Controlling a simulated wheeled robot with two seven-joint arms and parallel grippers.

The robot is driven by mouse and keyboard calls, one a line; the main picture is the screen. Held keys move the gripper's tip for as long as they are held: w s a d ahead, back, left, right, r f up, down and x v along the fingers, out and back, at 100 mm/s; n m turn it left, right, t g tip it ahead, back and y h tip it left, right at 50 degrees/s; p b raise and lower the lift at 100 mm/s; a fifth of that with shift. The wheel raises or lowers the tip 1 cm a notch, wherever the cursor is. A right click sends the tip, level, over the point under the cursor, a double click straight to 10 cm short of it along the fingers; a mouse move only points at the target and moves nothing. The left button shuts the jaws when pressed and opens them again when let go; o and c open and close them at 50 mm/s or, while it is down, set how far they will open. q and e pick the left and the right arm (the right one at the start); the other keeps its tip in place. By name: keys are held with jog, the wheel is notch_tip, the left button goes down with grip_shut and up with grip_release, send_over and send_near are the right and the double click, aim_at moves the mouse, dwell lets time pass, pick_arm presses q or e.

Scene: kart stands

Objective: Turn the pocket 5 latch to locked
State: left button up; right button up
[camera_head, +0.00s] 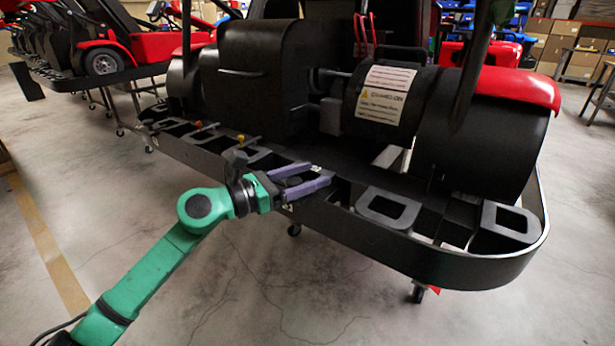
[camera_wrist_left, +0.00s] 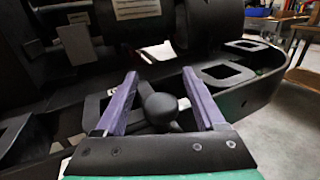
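My left gripper (camera_head: 318,178) is over the black bumper tray (camera_head: 375,255) of the kart. Its purple fingers are spread apart, and they also show open in the left wrist view (camera_wrist_left: 159,78). A dark round-ended knob (camera_wrist_left: 160,107) shows between the fingers in that view, apparently the latch, with a gap on both sides. I cannot tell which pocket number it belongs to or how it is turned. In the head view the fingers cover most of this spot. My right gripper is in neither view.
Grey square pocket frames (camera_head: 388,208) lie along the tray to the right of my gripper. A small orange-tipped lever (camera_head: 240,139) stands farther left on the tray. The black kart body with a drum and warning label (camera_head: 386,94) rises behind. Open floor lies in front.

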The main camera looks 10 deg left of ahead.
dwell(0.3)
pick_arm(q)
notch_tip(320, 180, up, 20)
jog(key=p, duration=0.4)
jog(key=shift+p, duration=0.35)
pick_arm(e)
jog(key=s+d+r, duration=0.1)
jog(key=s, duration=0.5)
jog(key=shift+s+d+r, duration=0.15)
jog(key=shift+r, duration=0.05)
